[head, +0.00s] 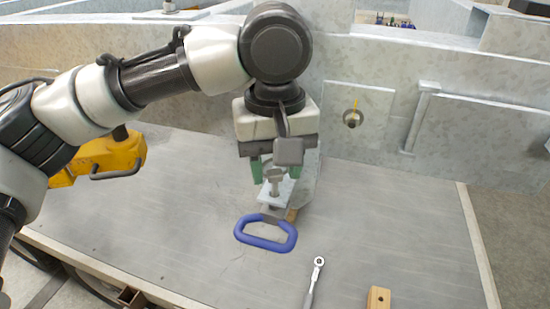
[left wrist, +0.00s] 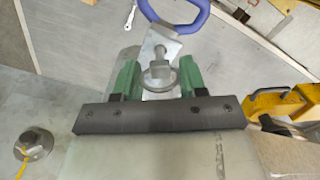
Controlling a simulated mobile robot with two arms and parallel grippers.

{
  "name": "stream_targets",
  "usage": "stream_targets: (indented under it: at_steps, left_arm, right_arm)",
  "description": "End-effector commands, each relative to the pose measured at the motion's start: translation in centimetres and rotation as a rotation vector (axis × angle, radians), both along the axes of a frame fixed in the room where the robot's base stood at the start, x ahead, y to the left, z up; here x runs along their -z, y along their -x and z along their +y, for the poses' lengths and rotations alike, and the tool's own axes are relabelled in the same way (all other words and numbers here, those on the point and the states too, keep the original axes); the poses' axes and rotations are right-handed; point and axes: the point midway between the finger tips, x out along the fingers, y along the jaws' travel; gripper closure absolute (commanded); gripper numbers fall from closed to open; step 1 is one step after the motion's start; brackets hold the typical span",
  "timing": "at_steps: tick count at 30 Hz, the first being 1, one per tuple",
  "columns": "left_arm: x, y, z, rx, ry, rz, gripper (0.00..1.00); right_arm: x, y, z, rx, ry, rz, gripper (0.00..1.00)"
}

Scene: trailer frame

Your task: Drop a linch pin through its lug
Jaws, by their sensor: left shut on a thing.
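My left gripper (head: 273,172) points down over the table at the centre of the head view. Its two green fingers are shut on the linch pin (head: 274,183), a grey metal pin with a wide round head. The head shows between the fingers in the left wrist view (left wrist: 158,74). A pale metal plate, which looks like the lug (head: 280,194), lies just below and in front of the pin. I cannot tell whether the pin's tip is in a hole. A blue loop handle (head: 265,232) extends from below the plate toward me. My right gripper is not in view.
A grey ring-ended tool (head: 315,280) and a wooden block (head: 379,299) lie at the table's front. A yellow tool (head: 105,158) stands at the left. Behind is a grey metal wall with a round fitting (head: 352,118). The table right of centre is clear.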

Motion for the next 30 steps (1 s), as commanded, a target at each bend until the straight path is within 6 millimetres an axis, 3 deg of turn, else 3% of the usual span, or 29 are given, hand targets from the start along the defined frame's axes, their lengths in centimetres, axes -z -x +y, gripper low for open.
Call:
stream_targets:
  at_steps: [18, 28, 29, 30]
  left_arm:
    - [2.3, 0.0, 0.0, 0.0, 0.0, 0.0, 0.83]
    - [2.4, 0.0, 0.0, 0.0, 0.0, 0.0, 0.83]
    - [2.4, 0.0, 0.0, 0.0, 0.0, 0.0, 0.55]
    - [2.4, 0.0, 0.0, 0.0, 0.0, 0.0, 0.49]
  right_arm:
    - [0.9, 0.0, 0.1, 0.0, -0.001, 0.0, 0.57]
    - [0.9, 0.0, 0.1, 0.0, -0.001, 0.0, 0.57]
    - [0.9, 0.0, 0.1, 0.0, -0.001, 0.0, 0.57]
    - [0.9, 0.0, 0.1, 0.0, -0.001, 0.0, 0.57]
